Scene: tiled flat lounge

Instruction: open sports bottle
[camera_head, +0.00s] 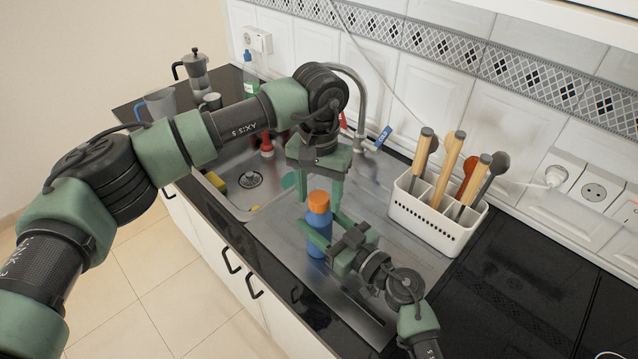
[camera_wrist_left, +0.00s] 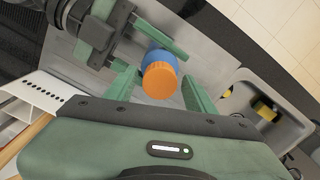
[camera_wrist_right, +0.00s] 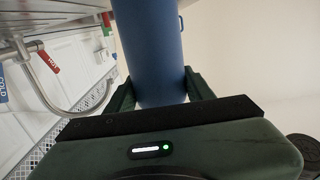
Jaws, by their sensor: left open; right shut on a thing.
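The sports bottle has a blue body (camera_head: 317,238) and an orange cap (camera_head: 319,201) and stands upright over the sink's drainboard. My right gripper (camera_head: 322,232) is shut on the blue body, which also fills the space between its fingers in the right wrist view (camera_wrist_right: 150,55). My left gripper (camera_head: 320,196) points down from above, open, with its fingers on either side of the orange cap. In the left wrist view the cap (camera_wrist_left: 160,82) lies between the open left fingers (camera_wrist_left: 160,88), with gaps visible. The bottle's base is partly hidden.
A white utensil holder (camera_head: 432,222) with several wooden-handled tools stands right of the bottle. The sink basin (camera_head: 225,196), holding a yellow sponge (camera_head: 247,179), is to the left. A faucet (camera_head: 358,95) rises behind. Black counter (camera_head: 520,290) is clear at the right.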

